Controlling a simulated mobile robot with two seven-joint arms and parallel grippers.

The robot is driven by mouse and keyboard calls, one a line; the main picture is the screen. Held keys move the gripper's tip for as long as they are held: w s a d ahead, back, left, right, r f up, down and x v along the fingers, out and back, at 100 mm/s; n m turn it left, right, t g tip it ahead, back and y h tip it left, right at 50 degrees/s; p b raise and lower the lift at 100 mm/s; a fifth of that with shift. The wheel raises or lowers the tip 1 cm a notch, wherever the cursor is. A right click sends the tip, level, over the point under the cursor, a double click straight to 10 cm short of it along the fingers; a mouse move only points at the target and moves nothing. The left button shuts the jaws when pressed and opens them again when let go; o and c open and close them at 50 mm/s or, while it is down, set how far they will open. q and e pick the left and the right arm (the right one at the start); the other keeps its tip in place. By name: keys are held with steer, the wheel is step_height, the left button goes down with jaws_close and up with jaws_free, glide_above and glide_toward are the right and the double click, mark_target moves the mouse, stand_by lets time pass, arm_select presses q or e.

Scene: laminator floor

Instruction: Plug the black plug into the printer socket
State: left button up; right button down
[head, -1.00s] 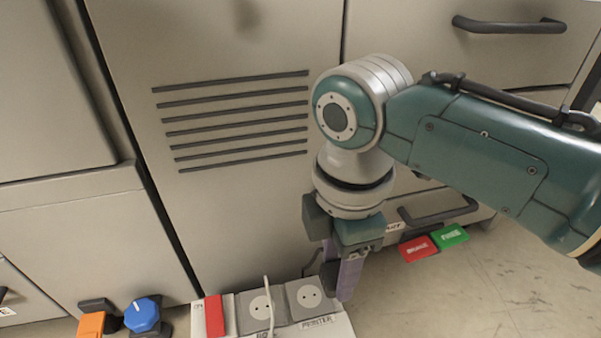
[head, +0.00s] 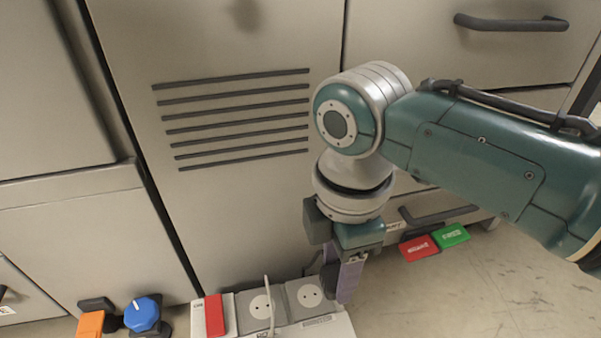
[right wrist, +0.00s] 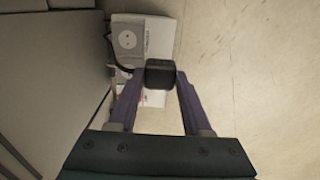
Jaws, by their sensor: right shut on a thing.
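My right gripper (head: 345,285) points down just right of the printer socket (head: 310,296), the grey right-hand outlet of a white power strip on the floor. It is shut on the black plug (right wrist: 160,74), which sits between the purple fingertips in the right wrist view. The plug appears to be above floor level and apart from the socket; its pins are hidden. A round outlet (right wrist: 127,40) on the strip shows beyond the plug in the right wrist view, but I cannot tell there which one it is. My left gripper is not in view.
A second outlet (head: 262,305) with a pale cable across it and a red switch (head: 214,315) are on the strip's left. A blue knob (head: 142,314) stands farther left. Red (head: 419,247) and green (head: 451,235) blocks lie at right. A cabinet (head: 235,220) rises behind.

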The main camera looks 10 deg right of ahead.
mark_target(337, 274)
steer(key=shift+f, duration=0.3)
stand_by(0.5)
jaws_free()
stand_by(0.5)
steer(key=shift+r+p, duration=0.3)
steer(key=shift+r, duration=0.05)
steer(key=shift+r+p, duration=2.75)
steer(key=shift+p, duration=0.5)
steer(key=shift+r+p, duration=0.45)
steer(key=shift+p, duration=0.05)
